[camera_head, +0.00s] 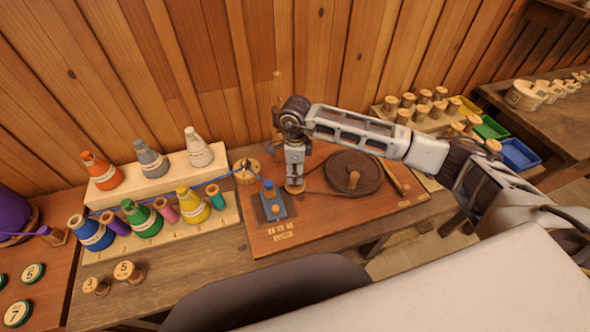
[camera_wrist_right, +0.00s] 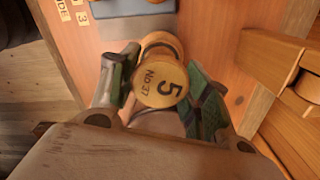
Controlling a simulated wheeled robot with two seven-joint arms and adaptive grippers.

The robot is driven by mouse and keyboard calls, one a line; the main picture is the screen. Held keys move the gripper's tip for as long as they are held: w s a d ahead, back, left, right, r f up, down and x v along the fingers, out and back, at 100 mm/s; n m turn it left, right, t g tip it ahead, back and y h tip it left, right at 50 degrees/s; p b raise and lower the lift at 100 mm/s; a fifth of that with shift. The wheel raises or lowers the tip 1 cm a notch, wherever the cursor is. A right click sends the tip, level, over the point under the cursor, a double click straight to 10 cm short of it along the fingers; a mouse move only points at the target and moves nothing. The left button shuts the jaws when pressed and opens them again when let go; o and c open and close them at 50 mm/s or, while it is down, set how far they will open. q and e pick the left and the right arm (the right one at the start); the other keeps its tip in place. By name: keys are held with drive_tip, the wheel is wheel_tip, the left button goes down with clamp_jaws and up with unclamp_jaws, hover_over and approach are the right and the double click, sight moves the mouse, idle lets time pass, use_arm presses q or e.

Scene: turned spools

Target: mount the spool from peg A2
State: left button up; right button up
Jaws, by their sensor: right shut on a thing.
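My right gripper (camera_head: 294,174) points down over the left part of the reddish-brown winding board. In the right wrist view its green-padded fingers (camera_wrist_right: 160,84) are shut on a wooden spool (camera_wrist_right: 163,82), whose end face reads "5" and "No 37". The spool also shows below the gripper in the head view (camera_head: 294,188); whether it touches the board or a spindle cannot be told. A dark round wheel (camera_head: 343,174) with a wooden knob lies to its right, and a blue block (camera_head: 272,207) to its left. My left gripper is not in view.
A two-step rack (camera_head: 170,178) at left holds several coloured thread cones. Two loose spools, 3 (camera_head: 95,286) and 5 (camera_head: 130,272), stand in front of it. A rack of bare spools (camera_head: 425,106) and coloured bins (camera_head: 519,153) lie at right. A blue thread runs to the blue block.

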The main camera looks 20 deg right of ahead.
sight(295, 170)
drive_tip(key=shift+f+b, duration=0.4)
drive_tip(key=shift+f, duration=0.1)
drive_tip(key=o, duration=0.7)
drive_tip(key=shift+r, duration=0.1)
drive_tip(key=shift+r+p, duration=2.4)
drive_tip(key=shift+r, duration=3.05)
drive_tip(key=shift+s+f, duration=0.1)
drive_tip(key=shift+s, duration=0.05)
